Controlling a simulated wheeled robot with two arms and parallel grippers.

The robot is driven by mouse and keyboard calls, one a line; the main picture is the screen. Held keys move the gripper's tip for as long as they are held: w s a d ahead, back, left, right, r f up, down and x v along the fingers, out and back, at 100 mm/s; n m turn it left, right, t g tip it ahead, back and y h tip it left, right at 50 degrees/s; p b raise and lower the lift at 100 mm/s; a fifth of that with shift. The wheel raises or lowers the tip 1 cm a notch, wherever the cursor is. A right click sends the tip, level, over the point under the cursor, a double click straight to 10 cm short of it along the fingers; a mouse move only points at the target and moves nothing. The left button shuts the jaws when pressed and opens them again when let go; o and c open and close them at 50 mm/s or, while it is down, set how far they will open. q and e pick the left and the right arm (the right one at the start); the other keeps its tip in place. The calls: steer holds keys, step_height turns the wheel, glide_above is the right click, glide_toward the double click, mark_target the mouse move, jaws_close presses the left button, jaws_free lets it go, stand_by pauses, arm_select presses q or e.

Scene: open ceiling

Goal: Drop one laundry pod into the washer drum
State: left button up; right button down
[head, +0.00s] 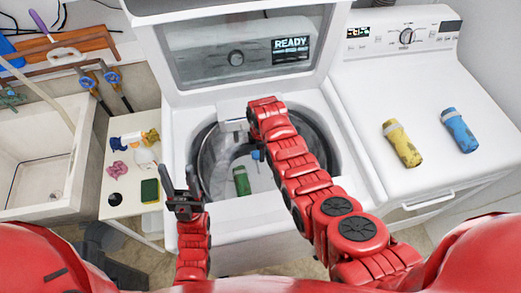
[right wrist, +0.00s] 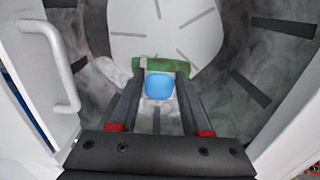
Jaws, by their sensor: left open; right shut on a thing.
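The washer (head: 235,255) stands open, its lid raised with a display reading READY. Its drum (head: 208,165) is below my right arm. My right gripper (right wrist: 158,75) is shut on a small blue laundry pod (right wrist: 159,86), held between the fingertips over the drum. The pod also shows in the head view (head: 257,155), partly hidden by my arm; the fingers are mostly hidden there. A green cylindrical container (head: 241,181) lies inside the drum, and shows beyond the pod in the right wrist view (right wrist: 160,64). My left gripper (head: 180,182) is open and empty, left of the drum opening.
A yellow container (head: 402,143) and a blue container (head: 459,130) lie on the white machine (head: 375,95) at right. A small side table (head: 120,205) at left holds a spray bottle (head: 137,138), a pink item (head: 118,169) and a sponge (head: 150,190). A sink (head: 40,150) is further left.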

steer(key=shift+c, duration=1.4)
jaws_free()
steer(key=shift+r, duration=0.15)
step_height(320, 180, up, 17)
steer(key=p, duration=0.6)
